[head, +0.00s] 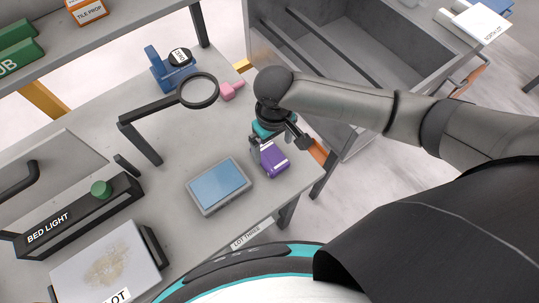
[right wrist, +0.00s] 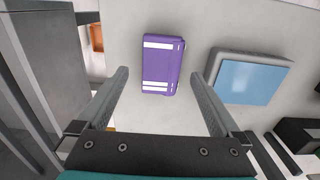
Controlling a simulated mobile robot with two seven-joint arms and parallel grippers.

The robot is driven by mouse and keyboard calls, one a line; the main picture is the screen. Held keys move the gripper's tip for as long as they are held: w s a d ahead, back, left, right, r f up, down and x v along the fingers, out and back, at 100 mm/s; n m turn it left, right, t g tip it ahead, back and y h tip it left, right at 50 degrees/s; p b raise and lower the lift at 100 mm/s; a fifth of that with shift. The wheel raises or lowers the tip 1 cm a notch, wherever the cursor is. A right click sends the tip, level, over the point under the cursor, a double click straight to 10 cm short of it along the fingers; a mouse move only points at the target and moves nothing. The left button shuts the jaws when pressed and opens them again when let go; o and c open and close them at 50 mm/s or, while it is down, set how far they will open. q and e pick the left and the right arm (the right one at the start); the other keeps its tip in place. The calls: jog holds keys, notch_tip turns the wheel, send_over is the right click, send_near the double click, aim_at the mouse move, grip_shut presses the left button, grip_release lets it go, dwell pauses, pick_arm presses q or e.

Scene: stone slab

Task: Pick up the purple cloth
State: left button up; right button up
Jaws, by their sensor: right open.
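The purple cloth (head: 273,161) is a small folded bundle with white bands, lying on the grey table near its right edge. In the right wrist view the cloth (right wrist: 161,65) lies ahead of and between the fingers, apart from both. My right gripper (head: 262,148) is open over the table at the cloth, and its fingers partly hide the cloth's far side in the head view. In the right wrist view the right gripper (right wrist: 160,78) is empty. My left gripper is not in view.
A tablet-like device with a blue screen (head: 219,186) lies just left of the cloth. A magnifier on a black arm (head: 199,91), a pink object (head: 231,90) and a blue holder (head: 169,69) stand farther back. A bed light box (head: 80,218) is at left. An open drawer (head: 350,60) is beyond.

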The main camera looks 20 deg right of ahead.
aim_at(271, 156)
jog(key=shift+w+a+f+b, duration=0.1)
jog(key=shift+f+b, duration=0.15)
jog(key=shift+f, duration=1.1)
jog(key=shift+w+a+f+b, duration=0.1)
jog(key=shift+f+b, duration=0.15)
jog(key=shift+f, duration=1.05)
jog(key=shift+c, duration=0.4)
jog(key=c, duration=1.2)
